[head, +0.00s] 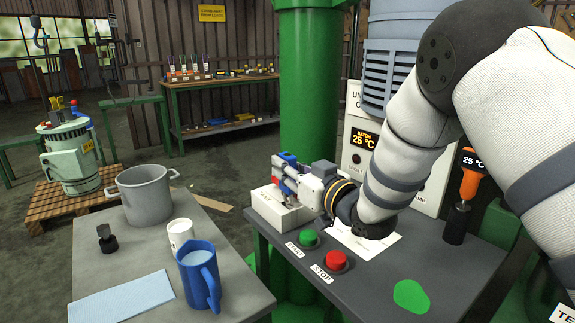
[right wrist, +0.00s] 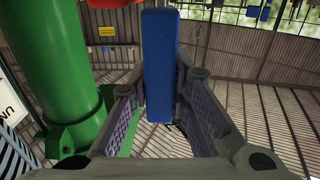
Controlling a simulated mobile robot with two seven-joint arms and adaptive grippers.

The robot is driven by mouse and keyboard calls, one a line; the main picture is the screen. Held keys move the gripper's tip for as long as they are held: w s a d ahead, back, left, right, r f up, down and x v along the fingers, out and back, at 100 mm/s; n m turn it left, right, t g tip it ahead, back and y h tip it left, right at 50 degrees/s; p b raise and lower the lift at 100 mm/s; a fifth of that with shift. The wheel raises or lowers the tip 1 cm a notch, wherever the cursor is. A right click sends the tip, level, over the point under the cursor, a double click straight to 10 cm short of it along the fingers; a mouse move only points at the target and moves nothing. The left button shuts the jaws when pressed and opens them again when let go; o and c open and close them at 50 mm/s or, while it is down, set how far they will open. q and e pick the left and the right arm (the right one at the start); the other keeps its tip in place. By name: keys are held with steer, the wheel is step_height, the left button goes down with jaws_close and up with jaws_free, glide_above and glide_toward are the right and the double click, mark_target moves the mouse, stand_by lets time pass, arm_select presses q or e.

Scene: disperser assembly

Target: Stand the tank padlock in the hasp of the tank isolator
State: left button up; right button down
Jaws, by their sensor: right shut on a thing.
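My right gripper (head: 287,172) is shut on a blue block-shaped thing, which I take for the tank padlock (head: 288,158). In the right wrist view the blue padlock (right wrist: 158,65) stands upright between the two fingers. The gripper is over a white box (head: 281,212) at the far left corner of the dark console; this looks like the tank isolator, with a small red part beside the fingers. The hasp and any shackle are hidden, so I cannot tell whether padlock and hasp touch. My left gripper is not in view.
The dark console (head: 385,285) carries a green START button (head: 309,237), a red STOP button (head: 335,260) and an orange-handled tool (head: 470,175) in a dark holder. A grey table holds a pot (head: 146,194), a white cup (head: 180,234) and a blue jug (head: 198,275). A green column (head: 309,90) stands behind.

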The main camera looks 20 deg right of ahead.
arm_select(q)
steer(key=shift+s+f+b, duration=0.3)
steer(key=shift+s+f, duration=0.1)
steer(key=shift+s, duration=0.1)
arm_select(e)
steer(key=shift+f, duration=1.95)
steer(key=c, duration=1.4)
jaws_free()
step_height(320, 180, up, 10)
